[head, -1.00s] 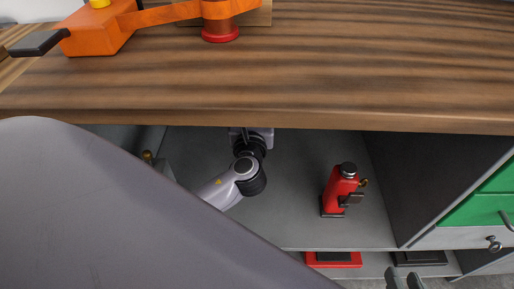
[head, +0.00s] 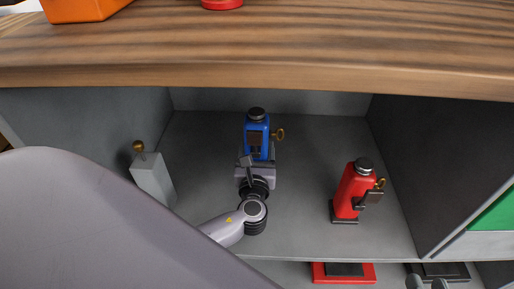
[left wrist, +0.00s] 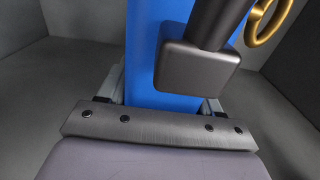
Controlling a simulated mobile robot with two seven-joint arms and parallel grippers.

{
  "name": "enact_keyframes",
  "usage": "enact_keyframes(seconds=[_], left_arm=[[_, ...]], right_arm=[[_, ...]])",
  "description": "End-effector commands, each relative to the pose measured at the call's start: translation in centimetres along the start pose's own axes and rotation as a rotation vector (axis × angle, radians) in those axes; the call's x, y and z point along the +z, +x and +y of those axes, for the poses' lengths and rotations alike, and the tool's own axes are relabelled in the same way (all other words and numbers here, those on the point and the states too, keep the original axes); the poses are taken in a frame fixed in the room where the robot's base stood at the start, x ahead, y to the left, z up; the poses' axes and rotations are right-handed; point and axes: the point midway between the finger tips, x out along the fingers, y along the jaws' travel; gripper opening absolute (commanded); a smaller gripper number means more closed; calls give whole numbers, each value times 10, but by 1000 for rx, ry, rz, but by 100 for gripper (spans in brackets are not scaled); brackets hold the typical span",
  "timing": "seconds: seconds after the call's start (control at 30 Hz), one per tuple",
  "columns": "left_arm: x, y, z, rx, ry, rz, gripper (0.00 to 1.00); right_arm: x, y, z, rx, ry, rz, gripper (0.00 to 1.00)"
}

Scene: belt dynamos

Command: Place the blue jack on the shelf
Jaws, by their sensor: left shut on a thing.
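The blue jack (head: 262,127) stands upright at the back of the grey shelf (head: 300,192) under the wooden top. It has a dark cap and a brass ring on its right side. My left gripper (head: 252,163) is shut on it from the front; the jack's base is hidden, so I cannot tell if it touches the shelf. In the left wrist view the blue body (left wrist: 146,50) fills the space between the fingers, with a black block in front.
A red jack (head: 350,190) stands on the shelf to the right. A grey block with a brass knob (head: 152,176) stands at the left. Dark side walls and the wooden top (head: 270,50) bound the space. A red-rimmed item (head: 343,273) lies below.

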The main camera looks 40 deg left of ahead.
Motion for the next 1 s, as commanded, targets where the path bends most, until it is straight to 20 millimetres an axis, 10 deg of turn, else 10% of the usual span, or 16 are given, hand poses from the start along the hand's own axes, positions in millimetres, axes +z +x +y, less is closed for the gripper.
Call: enact_keyframes(seconds=[0.73,0.77,0.8,1.0], left_arm=[[-35,1,0,1,-1,-8,0],[-40,0,0,0,2,2,74],[-40,0,0,0,2,2,87],[-40,0,0,0,2,2,90]], right_arm=[[-2,-10,8,40,-104,66,36],[-1,-10,8,40,-104,66,36],[-1,-10,8,40,-104,66,36],[-1,-10,8,40,-104,66,36]])
